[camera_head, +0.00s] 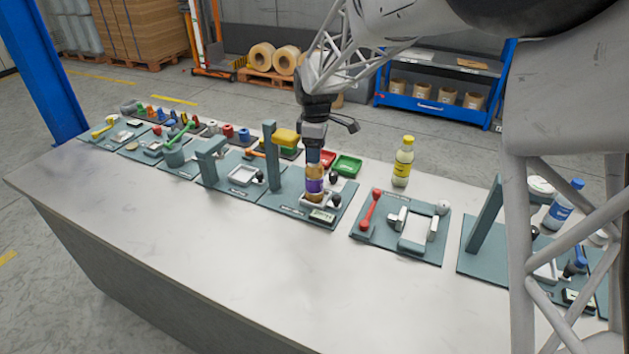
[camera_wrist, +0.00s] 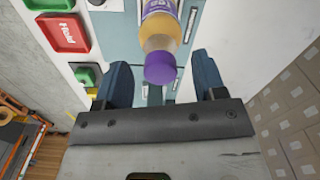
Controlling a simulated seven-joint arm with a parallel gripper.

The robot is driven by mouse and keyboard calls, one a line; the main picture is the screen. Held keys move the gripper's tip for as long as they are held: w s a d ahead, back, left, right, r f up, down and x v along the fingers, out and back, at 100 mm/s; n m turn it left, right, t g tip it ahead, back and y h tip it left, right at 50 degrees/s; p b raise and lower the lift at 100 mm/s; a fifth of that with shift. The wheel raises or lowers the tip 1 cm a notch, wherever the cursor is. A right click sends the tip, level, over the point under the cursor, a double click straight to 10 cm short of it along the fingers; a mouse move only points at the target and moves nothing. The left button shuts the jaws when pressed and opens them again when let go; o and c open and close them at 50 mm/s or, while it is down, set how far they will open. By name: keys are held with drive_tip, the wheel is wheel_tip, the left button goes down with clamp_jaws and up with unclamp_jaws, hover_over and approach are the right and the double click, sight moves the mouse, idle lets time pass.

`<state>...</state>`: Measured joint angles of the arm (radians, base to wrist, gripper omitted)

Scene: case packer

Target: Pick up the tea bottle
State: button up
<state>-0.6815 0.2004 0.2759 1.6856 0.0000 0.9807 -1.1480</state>
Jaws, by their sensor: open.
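An amber bottle with a purple cap and purple label, which looks like the tea bottle (camera_head: 315,186), stands upright at a small white holder on a teal station plate (camera_head: 282,203). My gripper (camera_head: 313,152) points down right over it. In the wrist view the bottle (camera_wrist: 160,40) has its cap in the gap between the two blue fingers of my gripper (camera_wrist: 160,62). The fingers are open, with space on both sides of the cap. I cannot tell how far down the fingers reach along the cap.
A yellow bottle (camera_head: 403,162) stands behind the bench's stations, and a blue-labelled bottle (camera_head: 563,205) stands at the right. Red (camera_wrist: 62,33) and green trays lie nearby. The bench's front strip (camera_head: 200,240) is clear.

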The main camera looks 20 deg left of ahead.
drive_tip(key=shift+f, duration=0.65)
drive_tip(key=shift+c, duration=0.3)
clamp_jaws()
